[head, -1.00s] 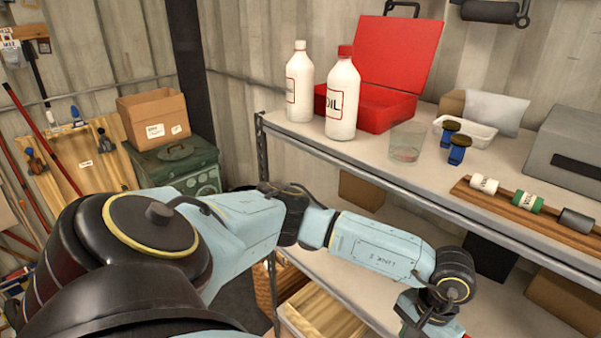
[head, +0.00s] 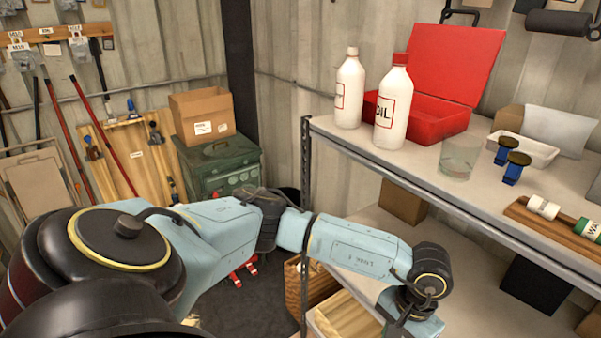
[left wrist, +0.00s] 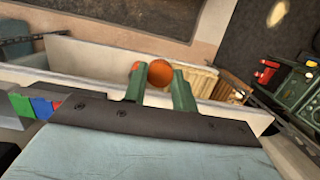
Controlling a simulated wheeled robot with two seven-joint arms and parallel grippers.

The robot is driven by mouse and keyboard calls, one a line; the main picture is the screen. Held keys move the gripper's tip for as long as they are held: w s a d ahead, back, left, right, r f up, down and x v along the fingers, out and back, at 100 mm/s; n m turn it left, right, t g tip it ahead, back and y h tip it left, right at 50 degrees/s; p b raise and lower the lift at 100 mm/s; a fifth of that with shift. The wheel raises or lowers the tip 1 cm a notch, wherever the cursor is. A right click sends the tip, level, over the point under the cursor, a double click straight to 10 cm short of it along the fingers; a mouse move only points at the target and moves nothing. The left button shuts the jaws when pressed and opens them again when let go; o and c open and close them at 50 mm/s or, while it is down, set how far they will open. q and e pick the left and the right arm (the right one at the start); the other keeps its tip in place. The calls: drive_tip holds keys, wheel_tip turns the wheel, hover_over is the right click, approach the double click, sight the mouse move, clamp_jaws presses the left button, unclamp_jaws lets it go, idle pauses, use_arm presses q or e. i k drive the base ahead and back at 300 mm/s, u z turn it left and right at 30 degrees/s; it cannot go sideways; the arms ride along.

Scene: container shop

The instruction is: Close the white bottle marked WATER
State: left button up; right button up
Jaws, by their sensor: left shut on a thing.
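A white bottle with a pale top (head: 348,92) stands upright at the left end of the shelf; only the edge of its red-framed label shows, so I cannot read it. Beside it stands a white bottle marked OIL (head: 393,108) with a red cap. My left gripper (left wrist: 159,72) is shut on a round orange-brown thing (left wrist: 160,74), held between its green fingers. In the head view my left arm reaches low in front of the shelf, below the bottles and away from them; its fingers are out of that view. My right gripper is not in view.
The shelf (head: 420,182) also holds an open red box (head: 436,123), a clear glass (head: 459,158), two blue dark-topped items (head: 512,168), a white tray (head: 533,150) and a wooden rack (head: 550,228) with small labelled cylinders. A metal post (head: 306,170) edges the shelf's left end.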

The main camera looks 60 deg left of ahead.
sight(351, 77)
drive_tip(key=u, duration=2.95)
drive_tip(key=i, duration=3.4)
drive_tip(key=z, duration=4.1)
